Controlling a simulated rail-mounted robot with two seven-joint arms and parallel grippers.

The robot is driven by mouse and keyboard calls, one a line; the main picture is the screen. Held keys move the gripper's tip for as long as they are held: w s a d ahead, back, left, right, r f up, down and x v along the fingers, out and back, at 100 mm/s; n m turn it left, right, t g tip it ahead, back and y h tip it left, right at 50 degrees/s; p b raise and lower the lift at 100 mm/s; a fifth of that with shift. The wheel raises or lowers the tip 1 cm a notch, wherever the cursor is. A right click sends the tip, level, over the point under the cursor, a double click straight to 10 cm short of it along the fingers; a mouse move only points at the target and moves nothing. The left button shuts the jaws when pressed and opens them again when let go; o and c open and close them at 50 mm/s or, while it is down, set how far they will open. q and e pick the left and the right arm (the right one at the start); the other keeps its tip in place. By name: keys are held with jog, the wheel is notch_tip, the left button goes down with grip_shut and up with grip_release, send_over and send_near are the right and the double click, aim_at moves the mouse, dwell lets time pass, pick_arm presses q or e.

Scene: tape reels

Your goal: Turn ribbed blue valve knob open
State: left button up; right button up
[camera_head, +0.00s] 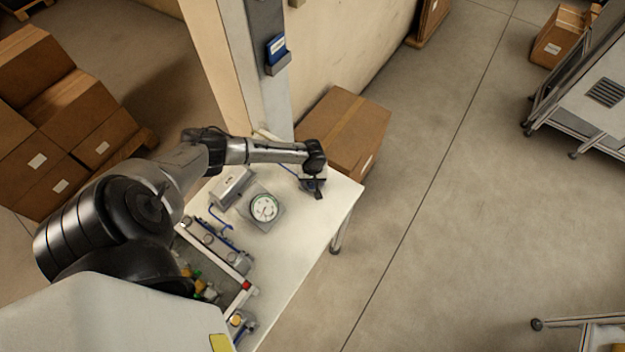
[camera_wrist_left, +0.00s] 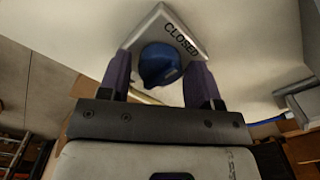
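The blue valve knob (camera_wrist_left: 160,64) shows in the left wrist view in front of a grey plate (camera_wrist_left: 150,24) lettered CLOSED. My left gripper (camera_wrist_left: 160,78) has its two dark fingers apart, one on each side of the knob. A narrow gap shows at the left finger; at the right finger I cannot tell whether there is contact. In the head view my left gripper (camera_head: 316,188) is over the far right part of the white table (camera_head: 300,245), and it hides the knob. My right gripper is not in view.
A gauge (camera_head: 264,208) on a grey base and a grey box (camera_head: 232,187) stand on the table left of the gripper. A tray of small items (camera_head: 215,275) is nearer. A cardboard box (camera_head: 345,130) stands behind the table.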

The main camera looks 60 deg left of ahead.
pick_arm(q)
jog(key=c, duration=0.7)
jog(key=m+p, duration=0.1)
jog(key=m, duration=0.6)
jog(key=shift+p, duration=0.35)
jog(key=m, duration=1)
jog(key=shift+m, duration=0.4)
